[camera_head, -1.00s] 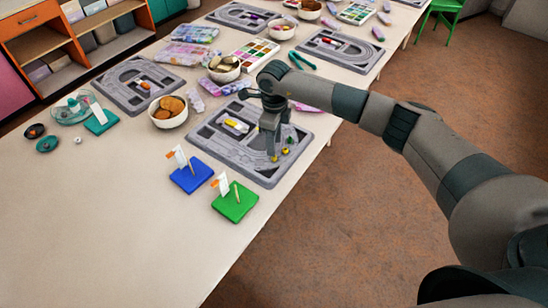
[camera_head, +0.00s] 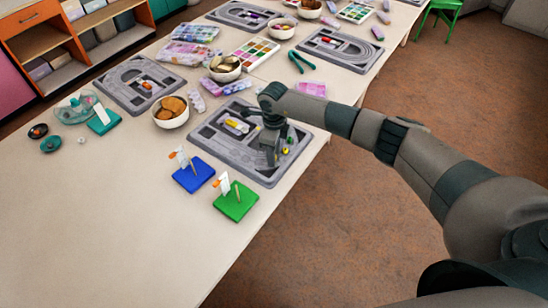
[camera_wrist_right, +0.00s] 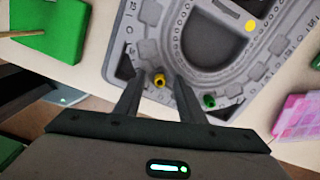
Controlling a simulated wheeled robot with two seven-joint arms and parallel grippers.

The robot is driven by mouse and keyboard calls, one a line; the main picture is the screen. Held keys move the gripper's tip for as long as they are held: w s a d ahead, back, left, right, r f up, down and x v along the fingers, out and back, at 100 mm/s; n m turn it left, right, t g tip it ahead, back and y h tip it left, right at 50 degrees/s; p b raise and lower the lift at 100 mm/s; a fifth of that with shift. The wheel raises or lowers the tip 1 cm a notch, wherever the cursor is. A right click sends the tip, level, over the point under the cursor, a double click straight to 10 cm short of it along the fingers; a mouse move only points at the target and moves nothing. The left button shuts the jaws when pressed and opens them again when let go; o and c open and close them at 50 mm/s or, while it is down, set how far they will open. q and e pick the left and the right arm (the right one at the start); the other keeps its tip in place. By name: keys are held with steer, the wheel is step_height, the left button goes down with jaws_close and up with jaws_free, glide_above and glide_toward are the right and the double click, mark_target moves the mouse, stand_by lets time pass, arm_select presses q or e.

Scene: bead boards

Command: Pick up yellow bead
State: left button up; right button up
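The grey bead board (camera_head: 222,160) lies near the table's right edge. My right gripper (camera_head: 270,160) is over its right front part, fingers pointing down. In the right wrist view the gripper (camera_wrist_right: 157,88) is open, and a small yellow bead (camera_wrist_right: 159,78) shows between its two fingers, not visibly gripped. A green bead (camera_wrist_right: 209,101) lies just right of the right finger. In the head view a yellow bead (camera_head: 285,151) shows just right of the gripper. My left gripper is not in view.
A blue stand (camera_head: 192,176) and a green stand (camera_head: 236,204) sit in front of the board. A bowl (camera_head: 170,113) is behind left. A pink box (camera_wrist_right: 300,115) lies beyond the board. The table's front left is clear.

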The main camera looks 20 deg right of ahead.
jaws_close()
stand_by(0.4)
